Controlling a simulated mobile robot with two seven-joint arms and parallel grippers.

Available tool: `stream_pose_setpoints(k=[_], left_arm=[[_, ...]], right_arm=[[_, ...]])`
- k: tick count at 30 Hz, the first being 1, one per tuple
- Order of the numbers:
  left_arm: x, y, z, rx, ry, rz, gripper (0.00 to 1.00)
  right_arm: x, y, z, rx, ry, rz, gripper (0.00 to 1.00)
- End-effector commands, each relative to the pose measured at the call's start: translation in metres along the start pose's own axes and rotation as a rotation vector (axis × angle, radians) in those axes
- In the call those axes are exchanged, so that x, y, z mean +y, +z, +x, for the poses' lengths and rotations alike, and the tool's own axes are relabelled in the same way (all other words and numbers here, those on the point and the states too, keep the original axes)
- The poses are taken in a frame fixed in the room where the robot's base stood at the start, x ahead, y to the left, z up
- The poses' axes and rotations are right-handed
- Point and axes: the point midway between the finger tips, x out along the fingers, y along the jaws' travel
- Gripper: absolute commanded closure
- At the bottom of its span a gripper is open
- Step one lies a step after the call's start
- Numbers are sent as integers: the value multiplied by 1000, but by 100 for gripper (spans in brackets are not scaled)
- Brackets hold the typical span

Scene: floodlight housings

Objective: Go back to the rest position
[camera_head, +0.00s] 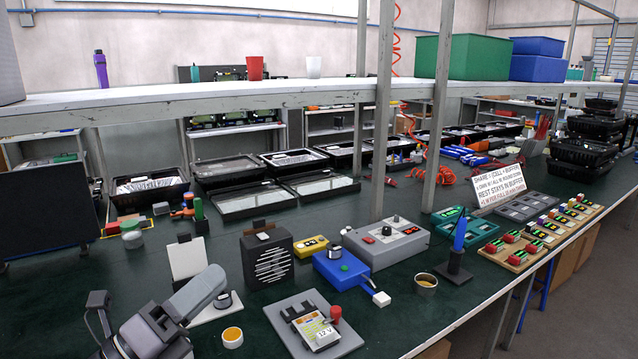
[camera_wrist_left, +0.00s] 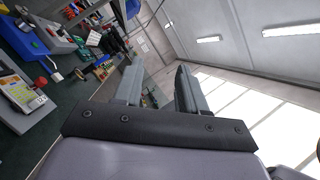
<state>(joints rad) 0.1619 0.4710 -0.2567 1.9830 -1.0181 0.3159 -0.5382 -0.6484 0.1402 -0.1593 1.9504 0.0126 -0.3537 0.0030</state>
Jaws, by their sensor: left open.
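My left gripper (camera_wrist_left: 158,88) shows in the left wrist view with its two grey fingers apart and nothing between them. It is tilted, facing across the bench's edge toward the pale wall and lights. In the head view my left arm (camera_head: 160,320) is at the lower left, over the near part of the green bench, left of the grey plate with the 12 V device (camera_head: 318,330). Its fingertips are not clear there. My right gripper is in neither view.
A small orange-filled cup (camera_head: 232,337), a white card stand (camera_head: 190,262) and a black speaker-like box (camera_head: 267,258) stand close to the left arm. Beyond are a blue box (camera_head: 341,268), a grey control box (camera_head: 385,243) and a shelf post (camera_head: 381,130). A shelf (camera_head: 200,95) runs above.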

Motion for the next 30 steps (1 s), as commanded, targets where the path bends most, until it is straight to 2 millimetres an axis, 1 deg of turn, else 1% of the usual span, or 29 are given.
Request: stream_pose_setpoints(k=[1, 3, 5, 7, 10, 13, 15, 17, 18, 20, 21, 24, 27, 30], left_arm=[[4, 5, -7, -88, 30, -102, 59], [12, 14, -18, -215, 82, -244, 59], [22, 20, -30, -322, 131, -368, 59], [36, 24, -48, -444, 195, -511, 59], [59, 21, -78, -615, 301, -715, 59], [80, 8, -112, -780, 420, -914, 59], [93, -7, -138, -893, 512, -1049, 59], [102, -24, -162, -987, 599, -1160, 59], [107, -37, -177, -1048, 660, -1232, 59], [111, -58, -201, -1137, 755, -1333, 59], [111, -72, -215, -1192, 817, -1394, 59], [108, -104, -246, -1306, 962, -1518, 59], [100, -132, -268, -1392, 1086, -1606, 59], [89, -154, -287, -1461, 1198, -1672, 59]], right_arm=[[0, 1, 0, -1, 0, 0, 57], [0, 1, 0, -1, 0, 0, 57], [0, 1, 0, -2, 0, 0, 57], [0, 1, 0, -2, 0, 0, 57], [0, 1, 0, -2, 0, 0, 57], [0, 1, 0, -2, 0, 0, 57], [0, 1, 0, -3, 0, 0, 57], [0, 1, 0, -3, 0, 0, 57], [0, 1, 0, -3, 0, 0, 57], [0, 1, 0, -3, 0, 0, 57], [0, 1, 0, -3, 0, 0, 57], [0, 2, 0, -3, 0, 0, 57], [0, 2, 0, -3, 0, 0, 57], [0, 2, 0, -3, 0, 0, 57]])
